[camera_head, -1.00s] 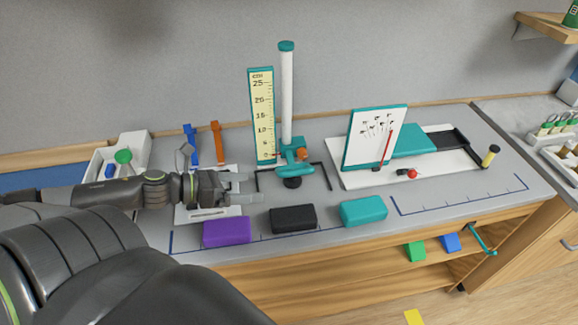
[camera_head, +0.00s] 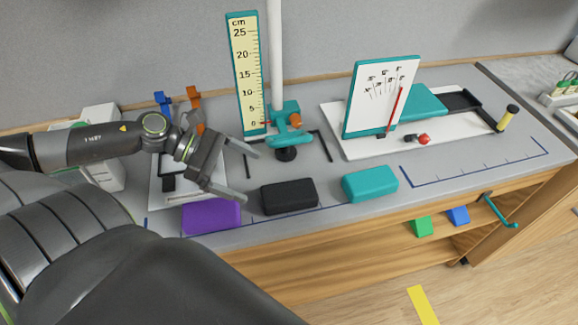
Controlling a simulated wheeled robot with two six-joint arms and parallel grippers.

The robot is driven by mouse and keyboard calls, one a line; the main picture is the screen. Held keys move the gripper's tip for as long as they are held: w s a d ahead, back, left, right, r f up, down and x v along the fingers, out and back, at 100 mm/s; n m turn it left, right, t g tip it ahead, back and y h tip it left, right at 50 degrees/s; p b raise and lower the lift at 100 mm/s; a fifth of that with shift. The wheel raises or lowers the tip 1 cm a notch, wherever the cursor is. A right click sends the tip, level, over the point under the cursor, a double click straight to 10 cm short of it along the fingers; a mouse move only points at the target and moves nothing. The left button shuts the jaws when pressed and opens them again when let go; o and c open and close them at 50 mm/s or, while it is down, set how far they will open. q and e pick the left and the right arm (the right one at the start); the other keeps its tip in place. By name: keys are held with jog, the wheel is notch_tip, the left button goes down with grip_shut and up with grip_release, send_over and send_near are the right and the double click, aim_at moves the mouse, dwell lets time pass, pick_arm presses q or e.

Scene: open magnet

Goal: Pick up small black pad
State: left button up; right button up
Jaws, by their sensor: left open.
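A black rectangular block (camera_head: 289,196) with rounded edges lies near the table's front edge, between a purple block (camera_head: 212,216) and a teal block (camera_head: 370,183). A small round black piece (camera_head: 286,154) sits at the foot of the teal stand (camera_head: 288,133). I cannot tell for certain which of the two is the pad. My left gripper (camera_head: 251,174) is open and empty, with its fingers pointing right, just left of the black block and apart from it. My right gripper is not in view.
A cm scale (camera_head: 244,75) and a white post (camera_head: 276,55) rise behind the black block. A white panel (camera_head: 380,95) stands on a white board at the right. Orange (camera_head: 194,105) and blue clips stand behind my left gripper. The table's front right is clear.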

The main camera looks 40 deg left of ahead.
aim_at(289, 191)
pick_arm(q)
jog(key=b+x, duration=0.1)
jog(key=x, duration=0.2)
jog(key=shift+d, duration=0.1)
jog(key=shift+x, duration=0.85)
jog(key=shift+w+d+f, duration=0.15)
jog(key=shift+w+d, duration=0.1)
jog(key=shift+w+d+f, duration=0.35)
jog(key=shift+d+f, duration=0.05)
jog(key=shift+w+d+f, duration=0.4)
jog(key=shift+w+f, duration=0.05)
jog(key=shift+x, duration=1)
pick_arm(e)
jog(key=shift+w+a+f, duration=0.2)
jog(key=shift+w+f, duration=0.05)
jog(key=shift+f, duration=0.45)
pick_arm(q)
jog(key=c, duration=1.3)
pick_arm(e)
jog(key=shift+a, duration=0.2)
pick_arm(q)
jog(key=shift+c, duration=0.2)
